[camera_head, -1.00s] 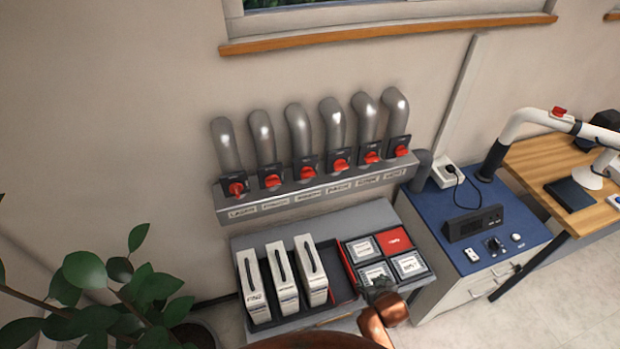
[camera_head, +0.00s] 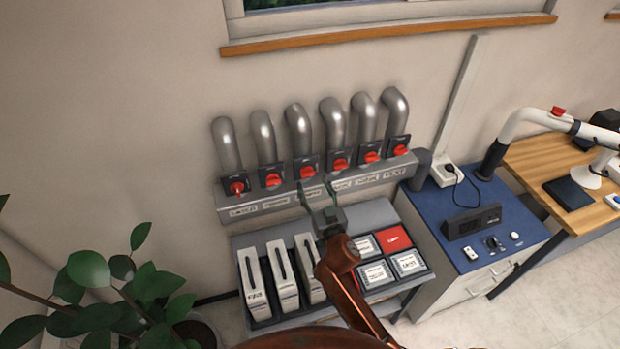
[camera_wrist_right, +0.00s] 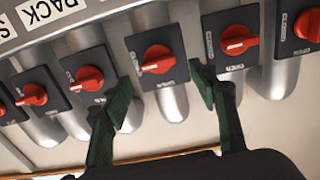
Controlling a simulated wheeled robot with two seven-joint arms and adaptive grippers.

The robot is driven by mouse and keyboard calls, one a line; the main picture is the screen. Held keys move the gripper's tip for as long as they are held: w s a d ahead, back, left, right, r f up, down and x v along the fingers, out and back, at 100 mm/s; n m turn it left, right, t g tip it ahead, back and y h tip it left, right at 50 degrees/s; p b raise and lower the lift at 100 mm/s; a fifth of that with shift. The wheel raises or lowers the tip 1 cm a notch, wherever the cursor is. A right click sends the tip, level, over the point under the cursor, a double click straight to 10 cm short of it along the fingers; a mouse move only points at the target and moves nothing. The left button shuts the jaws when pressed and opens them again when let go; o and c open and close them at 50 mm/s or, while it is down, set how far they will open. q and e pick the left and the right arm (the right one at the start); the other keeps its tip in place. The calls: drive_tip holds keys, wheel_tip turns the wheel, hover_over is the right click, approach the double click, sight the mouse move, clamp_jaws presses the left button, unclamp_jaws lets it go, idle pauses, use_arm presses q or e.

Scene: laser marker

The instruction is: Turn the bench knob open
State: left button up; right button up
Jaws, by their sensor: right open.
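A row of several red knobs on dark square plates sits on a grey wall rail (camera_head: 243,210), each under a grey pipe. Labels run along the rail; the small print is hard to read in the head view. My right gripper (camera_head: 316,188) is open, its green fingers upright in front of the label strip, below the third knob from the left (camera_head: 306,171). In the right wrist view that knob (camera_wrist_right: 157,60) appears between the open fingers (camera_wrist_right: 163,92), apart from them. A "PACK" label shows at upper left there. My left gripper is not in view.
A grey shelf below the rail holds white upright cartridges (camera_head: 283,275) and a tray of white and red cards (camera_head: 407,264), close to my right forearm. A blue-topped cabinet (camera_head: 520,225) stands right. A plant (camera_head: 130,285) is at lower left.

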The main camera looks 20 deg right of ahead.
sight(309, 176)
drive_tip(key=shift+w, duration=2)
drive_tip(key=shift+c, duration=0.5)
drive_tip(key=c, duration=1)
drive_tip(key=shift+a, duration=0.2)
drive_tip(key=shift+c, duration=0.3)
drive_tip(key=shift+d, duration=0.15)
